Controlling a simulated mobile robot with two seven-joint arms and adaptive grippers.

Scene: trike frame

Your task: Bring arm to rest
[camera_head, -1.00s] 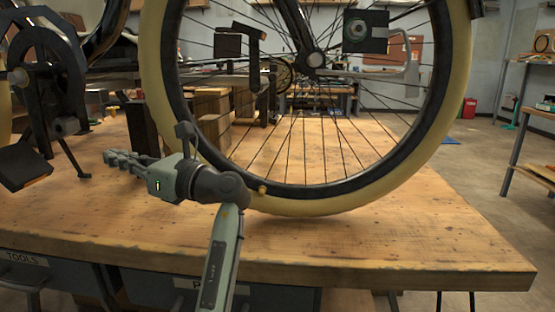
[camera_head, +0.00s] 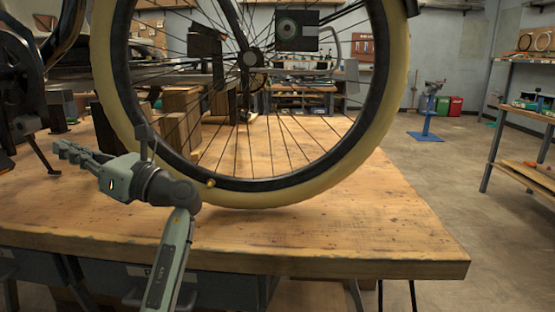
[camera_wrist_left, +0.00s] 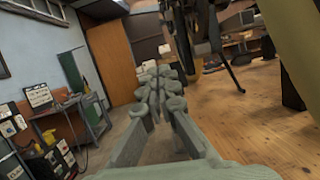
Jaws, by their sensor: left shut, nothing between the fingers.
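My left gripper (camera_head: 77,152) is in the head view at the left, above the wooden workbench (camera_head: 330,222). It points left and away, in front of the bike wheel (camera_head: 389,100) with its tan tyre. In the left wrist view its fingers (camera_wrist_left: 156,92) are shut with nothing between them. The gripper is apart from the wheel, and the forearm rises from the lower edge of the head view. My right gripper is not in view.
The trike's crank and pedal (camera_head: 22,125) stand at the far left, near the left gripper. Wooden blocks (camera_head: 182,100) sit behind the wheel. A shelf (camera_head: 535,110) and a blue stand (camera_head: 431,120) are at the right. The right part of the bench top is clear.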

